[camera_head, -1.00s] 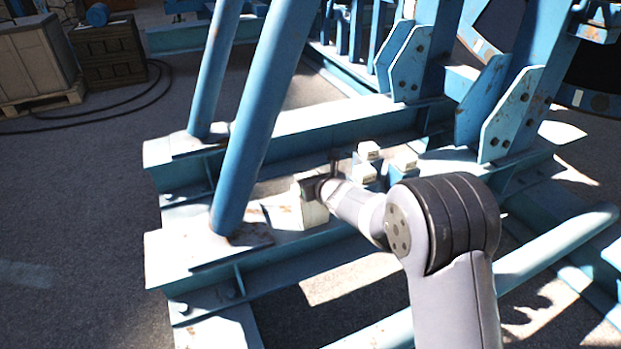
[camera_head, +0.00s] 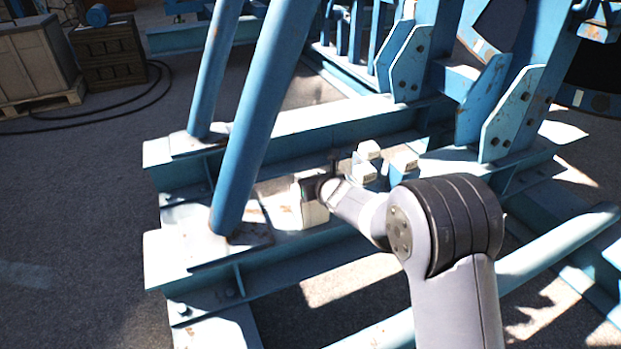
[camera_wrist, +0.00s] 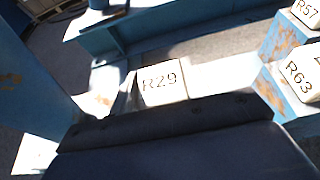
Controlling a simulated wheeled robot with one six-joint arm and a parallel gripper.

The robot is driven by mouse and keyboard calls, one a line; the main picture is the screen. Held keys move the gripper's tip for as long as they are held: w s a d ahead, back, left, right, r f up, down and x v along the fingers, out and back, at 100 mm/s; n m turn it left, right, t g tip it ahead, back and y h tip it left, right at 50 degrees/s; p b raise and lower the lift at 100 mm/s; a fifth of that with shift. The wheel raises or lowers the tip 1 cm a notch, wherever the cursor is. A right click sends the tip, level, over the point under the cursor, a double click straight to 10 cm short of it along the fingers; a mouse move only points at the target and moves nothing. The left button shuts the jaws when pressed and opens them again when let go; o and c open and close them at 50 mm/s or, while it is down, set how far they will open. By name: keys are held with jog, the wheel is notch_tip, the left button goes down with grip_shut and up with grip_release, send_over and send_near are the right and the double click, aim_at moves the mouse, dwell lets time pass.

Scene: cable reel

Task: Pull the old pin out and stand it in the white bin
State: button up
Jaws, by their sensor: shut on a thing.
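My gripper (camera_head: 316,188) is low over the blue frame, right beside a white box-like thing (camera_head: 314,216) that may be the white bin; I cannot tell whether they touch. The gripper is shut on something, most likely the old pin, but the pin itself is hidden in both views. In the wrist view, a white face marked R29 (camera_wrist: 160,83) lies just beyond the dark gripper body, which fills the bottom and hides the fingertips.
Blue blocks with white caps stand to the right, one cap marked R63 (camera_wrist: 303,80) and another R57 (camera_wrist: 306,12). A thick blue slanted post (camera_head: 258,125) rises close on the left. Blue beams (camera_head: 300,130) run behind; crates (camera_head: 108,50) stand far left.

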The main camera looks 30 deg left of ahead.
jog(key=shift+f+b, duration=0.5)
jog(key=shift+b, duration=0.45)
dwell(0.3)
jog(key=o, duration=1.1)
jog(key=shift+o, duration=1.4)
jog(key=shift+f, duration=0.15)
jog(key=v, duration=1.1)
jog(key=shift+w+a, duration=0.15)
